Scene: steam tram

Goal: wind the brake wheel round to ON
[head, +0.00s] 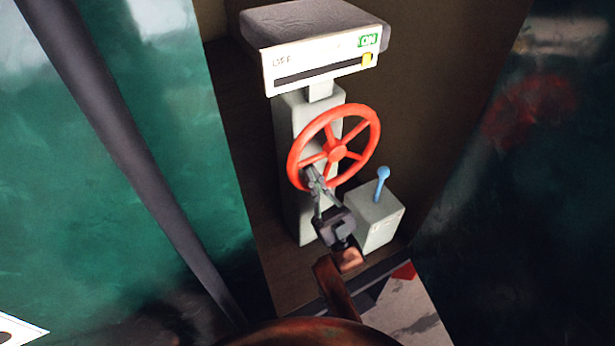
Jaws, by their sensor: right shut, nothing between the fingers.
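The red brake wheel (374,124) with spokes is mounted on a grey post (306,226). Above it is a white indicator plate (322,60) with OFF at its left end and a green ON label (369,40) at its right end. A yellow marker (367,59) stands at the right end of the dark slot, below ON. My right gripper (311,176) is shut and empty, at the wheel's lower left rim. I cannot tell whether it touches the rim. My left gripper is not in view.
A grey box (378,222) with a blue-knobbed lever (382,178) stands right of the post, close to my right gripper. A dark pole (125,140) crosses the left side. Dark green panels (170,100) flank the recess on both sides.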

